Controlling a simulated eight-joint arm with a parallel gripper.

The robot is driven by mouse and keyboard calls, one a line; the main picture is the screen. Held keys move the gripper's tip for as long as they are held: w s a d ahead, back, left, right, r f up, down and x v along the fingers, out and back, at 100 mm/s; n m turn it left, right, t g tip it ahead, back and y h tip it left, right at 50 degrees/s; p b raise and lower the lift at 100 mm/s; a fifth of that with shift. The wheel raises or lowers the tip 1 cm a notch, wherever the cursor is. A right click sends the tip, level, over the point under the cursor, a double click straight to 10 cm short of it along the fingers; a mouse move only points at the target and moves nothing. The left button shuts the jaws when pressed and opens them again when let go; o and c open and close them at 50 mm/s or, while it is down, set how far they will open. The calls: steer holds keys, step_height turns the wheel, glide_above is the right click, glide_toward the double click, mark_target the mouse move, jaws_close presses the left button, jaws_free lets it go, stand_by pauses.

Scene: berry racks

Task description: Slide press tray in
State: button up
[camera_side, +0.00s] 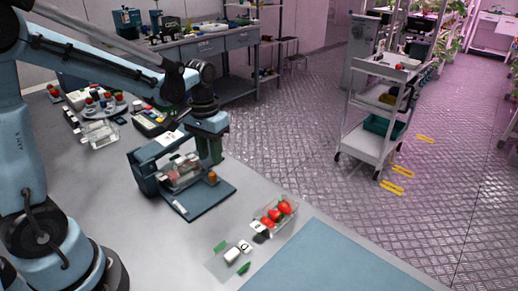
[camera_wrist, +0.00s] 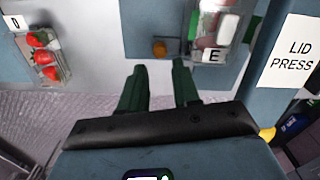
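The lid press (camera_side: 146,172) stands on the bench, and its side with a "LID PRESS" label (camera_wrist: 292,52) shows at the right of the wrist view. Its dark flat press tray (camera_side: 205,205) sticks out at the front; part of it shows in the wrist view (camera_wrist: 140,30). A clear punnet marked E (camera_wrist: 207,28) sits on the tray by the press. An orange-brown knob (camera_wrist: 159,48) stands on the tray; it also shows in the side view (camera_side: 212,177). My gripper (camera_wrist: 158,70) is open and empty, its green fingers apart, just short of the knob.
A punnet of red fruit marked D (camera_wrist: 43,58) lies to one side, also in the side view (camera_side: 273,214). Small white and green pieces (camera_side: 236,252) lie nearby. A round rack (camera_side: 102,108) stands behind.

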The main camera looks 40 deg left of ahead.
mark_target(213, 174)
steer(key=shift+r, duration=2.95)
steer(key=shift+o, duration=0.5)
steer(key=shift+o, duration=0.9)
step_height(213, 174, down, 12)
steer(key=m, duration=2)
steer(key=shift+f+m, duration=0.15)
steer(key=shift+m, duration=0.15)
steer(key=shift+c, duration=0.4)
jaws_close()
